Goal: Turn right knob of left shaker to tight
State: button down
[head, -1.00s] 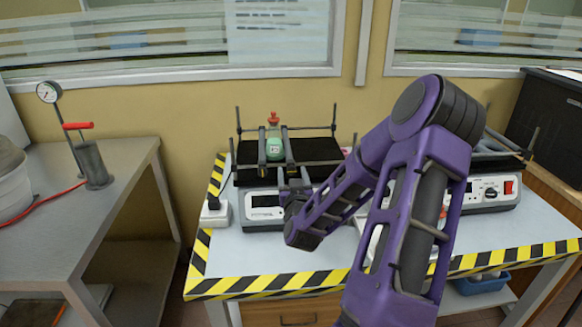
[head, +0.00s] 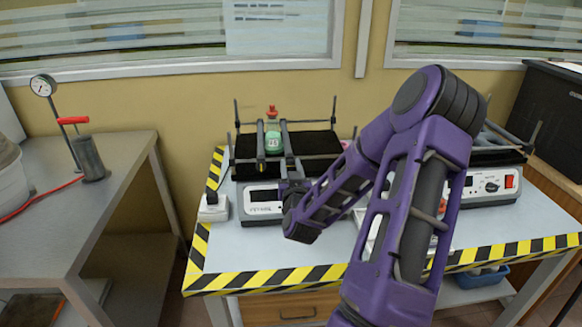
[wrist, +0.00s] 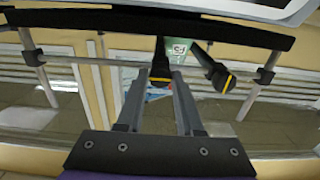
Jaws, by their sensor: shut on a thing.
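The left shaker (head: 264,207) stands on the grey table, with a black platform and upright corner posts. Two dark bars cross its platform around a green bottle with a red cap (head: 273,141). The right knob (wrist: 160,74), black with a yellow ring, is at the end of the right bar. In the inverted wrist view it sits between my fingertips. My gripper (head: 289,182) is at the front of that bar, shut on the knob. The left knob (head: 261,166) is free; it also shows in the wrist view (wrist: 221,79). The knob's tightness cannot be told.
A second shaker (head: 490,188) stands at the right, partly behind my arm. A white power socket (head: 213,209) is left of the left shaker. A side bench (head: 110,190) with a gauge stands at the left. The table front is clear.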

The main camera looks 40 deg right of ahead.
jog(key=shift+m, duration=0.3)
jog(key=m+b, duration=0.1)
jog(key=m, duration=0.1)
jog(key=shift+m, duration=0.4)
jog(key=m, duration=0.5)
jog(key=shift+d+b, duration=0.1)
jog(key=shift+b, duration=0.25)
jog(key=m, duration=0.4)
jog(key=shift+m, duration=0.4)
jog(key=shift+f+m, duration=0.1)
jog(key=shift+m, duration=2.2)
jog(key=c, duration=0.6)
grip_release()
